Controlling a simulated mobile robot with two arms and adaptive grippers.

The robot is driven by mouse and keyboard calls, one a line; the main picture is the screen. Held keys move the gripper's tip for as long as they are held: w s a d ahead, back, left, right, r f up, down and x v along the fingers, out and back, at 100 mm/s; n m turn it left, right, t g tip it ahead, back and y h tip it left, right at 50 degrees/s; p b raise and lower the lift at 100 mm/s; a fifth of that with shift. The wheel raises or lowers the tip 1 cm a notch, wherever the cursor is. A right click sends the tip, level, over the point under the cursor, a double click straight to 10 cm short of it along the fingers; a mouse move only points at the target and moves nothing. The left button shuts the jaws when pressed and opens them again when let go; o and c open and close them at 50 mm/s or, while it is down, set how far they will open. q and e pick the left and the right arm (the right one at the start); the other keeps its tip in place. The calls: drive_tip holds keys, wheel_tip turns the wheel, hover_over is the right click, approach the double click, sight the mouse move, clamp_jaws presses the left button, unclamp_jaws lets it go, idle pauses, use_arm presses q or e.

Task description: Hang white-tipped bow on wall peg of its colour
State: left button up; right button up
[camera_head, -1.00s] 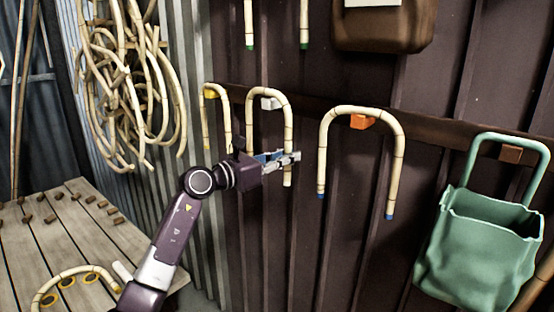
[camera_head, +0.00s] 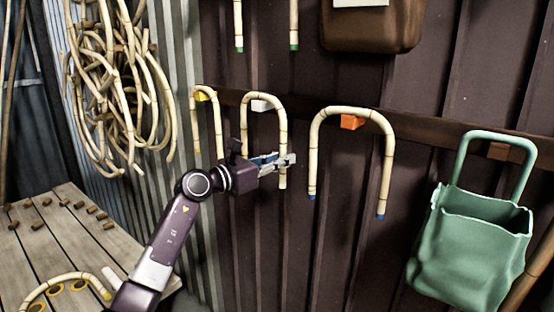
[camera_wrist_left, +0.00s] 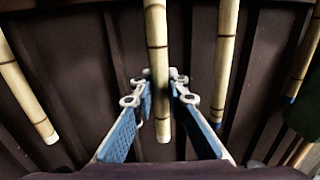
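The white-tipped bow (camera_head: 282,135) is an upright pale rattan arch, its open ends down. Its top passes over the white peg (camera_head: 260,105) on the wall rail; I cannot tell whether it bears on the peg. My left gripper (camera_head: 284,160) is at the lower part of its right leg. In the left wrist view the fingers (camera_wrist_left: 160,95) close in on both sides of that leg (camera_wrist_left: 158,50), with a pale end showing below. My right gripper is not in view.
A bow (camera_head: 218,130) hangs by the yellow peg (camera_head: 206,96) at left. A blue-tipped bow (camera_head: 387,165) hangs by the orange peg (camera_head: 352,122) at right. A green bag (camera_head: 470,245) hangs further right. A plank table (camera_head: 60,240) stands at lower left.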

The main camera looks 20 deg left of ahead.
use_arm(q)
drive_tip(key=o, duration=0.5)
drive_tip(key=shift+s+a, duration=0.1)
drive_tip(key=shift+s, duration=0.05)
drive_tip(key=v, duration=1.2)
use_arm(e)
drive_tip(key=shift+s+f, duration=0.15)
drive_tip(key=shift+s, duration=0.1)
